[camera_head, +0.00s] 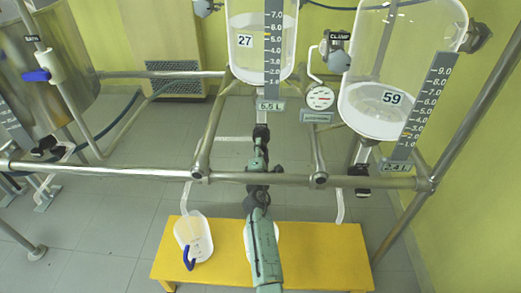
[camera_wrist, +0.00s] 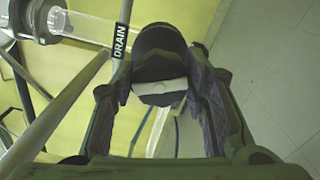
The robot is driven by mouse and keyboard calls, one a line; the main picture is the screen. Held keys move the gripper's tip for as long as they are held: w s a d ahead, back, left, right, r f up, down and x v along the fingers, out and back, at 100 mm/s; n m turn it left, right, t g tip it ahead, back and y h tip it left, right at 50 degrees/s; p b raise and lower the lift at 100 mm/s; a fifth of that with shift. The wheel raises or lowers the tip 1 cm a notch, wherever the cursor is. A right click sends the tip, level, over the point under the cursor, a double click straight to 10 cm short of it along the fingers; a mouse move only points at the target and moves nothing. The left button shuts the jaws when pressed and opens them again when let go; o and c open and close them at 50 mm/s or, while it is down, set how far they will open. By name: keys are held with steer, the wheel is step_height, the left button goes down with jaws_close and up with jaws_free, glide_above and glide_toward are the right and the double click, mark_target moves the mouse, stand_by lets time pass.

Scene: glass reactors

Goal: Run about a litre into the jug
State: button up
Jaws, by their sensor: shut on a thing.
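Reactor 27 (camera_head: 245,62) hangs in the upper middle of the head view, with whitish liquid in it and a plate reading 5.5 L (camera_head: 270,106). My gripper (camera_head: 260,135) is below its bottom outlet. In the wrist view my gripper (camera_wrist: 165,95) is shut on a black drain valve handle (camera_wrist: 160,52), beside a DRAIN label (camera_wrist: 121,40). A white jug (camera_head: 187,229) with a blue handle stands on the yellow bench (camera_head: 318,262), left of my arm. Another white vessel (camera_head: 276,235) is mostly hidden behind my arm. I cannot tell whether liquid runs.
Reactor 59 (camera_head: 372,118) with a 2.4 L plate (camera_head: 396,167) hangs at right, its outlet pipe (camera_head: 340,206) above the bench. Steel frame rails (camera_head: 110,170) cross the view. A steel vessel (camera_head: 50,60) with a blue-handled valve stands at left.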

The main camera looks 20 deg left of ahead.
steer(key=o, duration=1.1)
steer(key=shift+o, duration=0.2)
steer(key=v, duration=1.2)
steer(key=shift+r, duration=0.1)
